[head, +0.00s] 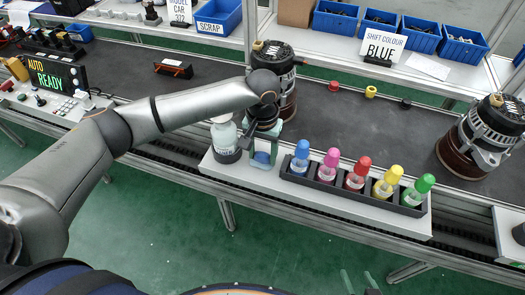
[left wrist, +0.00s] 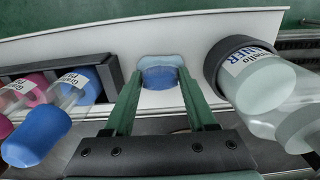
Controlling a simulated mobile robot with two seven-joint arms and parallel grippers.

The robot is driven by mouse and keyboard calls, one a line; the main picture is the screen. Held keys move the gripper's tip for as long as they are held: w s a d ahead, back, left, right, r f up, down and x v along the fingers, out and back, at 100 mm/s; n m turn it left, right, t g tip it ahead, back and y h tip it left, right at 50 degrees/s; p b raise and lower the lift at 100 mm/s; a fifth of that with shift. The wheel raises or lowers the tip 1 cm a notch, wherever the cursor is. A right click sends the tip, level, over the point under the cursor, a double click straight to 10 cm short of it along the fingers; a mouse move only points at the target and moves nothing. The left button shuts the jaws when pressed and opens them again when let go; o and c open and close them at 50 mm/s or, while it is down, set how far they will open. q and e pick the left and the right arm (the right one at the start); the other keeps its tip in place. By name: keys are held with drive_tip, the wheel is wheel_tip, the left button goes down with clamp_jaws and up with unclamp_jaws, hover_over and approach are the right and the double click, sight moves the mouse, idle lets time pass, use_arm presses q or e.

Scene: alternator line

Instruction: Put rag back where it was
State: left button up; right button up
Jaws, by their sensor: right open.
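The rag (head: 262,156) is a small blue cloth with a paler edge, at the left part of the white tray (head: 240,172). It also shows in the left wrist view (left wrist: 160,74), filling the gap between the green fingertips. My left gripper (head: 263,152) points down over the tray and is shut on the rag. I cannot tell whether the rag touches the tray surface. My right gripper (head: 360,284) is open at the bottom edge of the head view, only its green fingers showing, away from the tray.
A labelled clear bottle (head: 226,140) stands close left of the rag. A black rack (head: 352,190) with several colour-capped bottles stands close right. An alternator (head: 273,75) is behind my left gripper, and another (head: 485,135) is at the right. The dark belt (head: 335,125) between them is mostly clear.

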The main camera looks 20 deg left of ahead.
sight(263, 155)
use_arm(q)
drive_tip(key=o, duration=0.4)
drive_tip(key=shift+o, duration=0.2)
wheel_tip(263, 155, up, 12)
drive_tip(key=shift+r+p, duration=0.2)
drive_tip(key=shift+p, duration=0.25)
